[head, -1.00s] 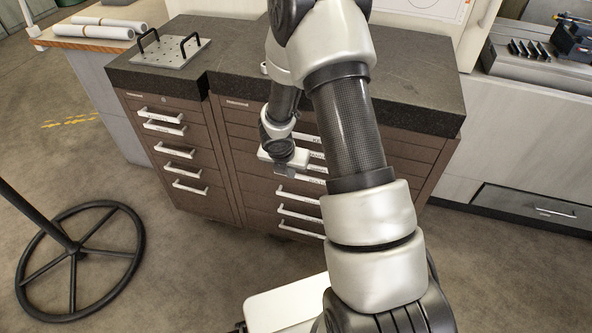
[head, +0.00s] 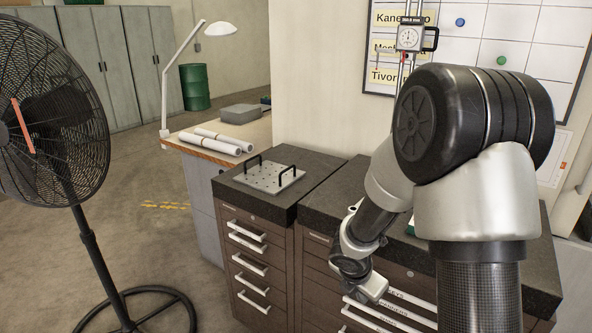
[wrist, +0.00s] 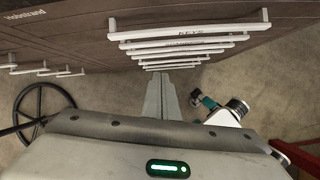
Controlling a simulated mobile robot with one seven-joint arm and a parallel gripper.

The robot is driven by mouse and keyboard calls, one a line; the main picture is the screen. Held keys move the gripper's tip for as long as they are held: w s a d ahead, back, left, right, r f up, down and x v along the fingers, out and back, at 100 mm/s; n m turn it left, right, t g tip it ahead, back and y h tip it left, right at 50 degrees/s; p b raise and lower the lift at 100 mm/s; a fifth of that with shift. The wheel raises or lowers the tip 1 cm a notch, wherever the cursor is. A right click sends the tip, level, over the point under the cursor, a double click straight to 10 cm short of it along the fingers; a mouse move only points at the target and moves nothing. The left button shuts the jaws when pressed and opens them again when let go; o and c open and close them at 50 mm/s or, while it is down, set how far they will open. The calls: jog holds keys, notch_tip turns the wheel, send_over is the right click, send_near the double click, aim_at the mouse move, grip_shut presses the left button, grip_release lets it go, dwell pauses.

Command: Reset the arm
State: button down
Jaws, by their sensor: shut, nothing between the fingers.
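My arm reaches over the dark-topped drawer cabinet (head: 540,275) in the head view, bent at a large black and white joint. My gripper (head: 372,290) hangs low in front of the cabinet's drawer fronts. In the wrist view my gripper (wrist: 166,98) points at the floor beside a column of white drawer handles (wrist: 190,32). Its two grey fingers are together, with nothing seen between them. The drawers in view look shut.
A plate with two black handles (head: 268,178) lies on the left cabinet top. A pedestal fan (head: 50,110) stands at left. A lamp (head: 165,90) and paper rolls (head: 222,141) are on a bench behind. A whiteboard (head: 540,45) hangs at the back right. Floor between fan and cabinet is clear.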

jog(key=s+d+r+m+p, duration=0.1)
jog(key=s+r+m, duration=0.25)
jog(key=r, duration=0.35)
jog(key=s+d+r+m+p, duration=0.1)
jog(key=s+r+m, duration=0.1)
jog(key=r+m, duration=0.4)
jog(key=s+d+r+m+p, duration=0.1)
jog(key=s+r+m, duration=0.2)
jog(key=r, duration=0.6)
jog(key=s+a+r+m+t+y+p, duration=0.1)
jog(key=s+a+r+m+y+p, duration=0.2)
jog(key=s+a+r+m, duration=0.4)
jog(key=s+r+m+p, duration=0.1)
jog(key=s+r+m, duration=0.3)
jog(key=s+m, duration=0.2)
jog(key=shift+s+a+r+t, duration=0.15)
jog(key=shift+s+t, duration=0.2)
jog(key=shift+t, duration=0.05)
jog(key=shift+m, duration=0.25)
